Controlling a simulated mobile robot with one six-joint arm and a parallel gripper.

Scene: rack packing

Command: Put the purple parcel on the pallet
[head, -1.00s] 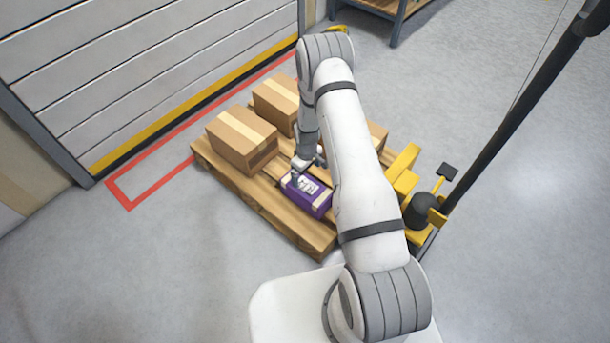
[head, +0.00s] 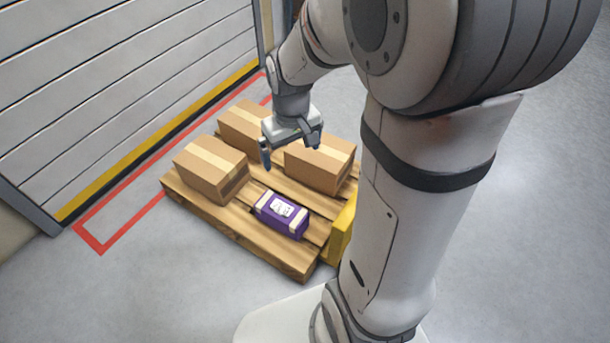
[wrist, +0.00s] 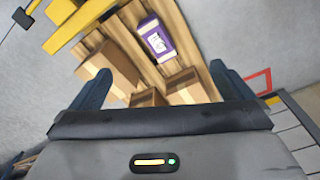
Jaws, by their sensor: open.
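The purple parcel (head: 282,215) has tan ends and a white label. It lies flat on the wooden pallet (head: 245,228), near its front edge, with nothing gripping it. It also shows in the wrist view (wrist: 155,38), lying on the slats. My gripper (head: 290,148) is open and empty. It is raised above the pallet, behind the parcel and clear of it. In the wrist view its two fingers stand wide apart with no object between them.
Cardboard boxes stand on the pallet: one at left (head: 210,168), one at the back (head: 243,124) and one at right (head: 320,163). A yellow pallet jack (head: 342,235) adjoins the pallet's right side. A shutter door and red floor line lie to the left.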

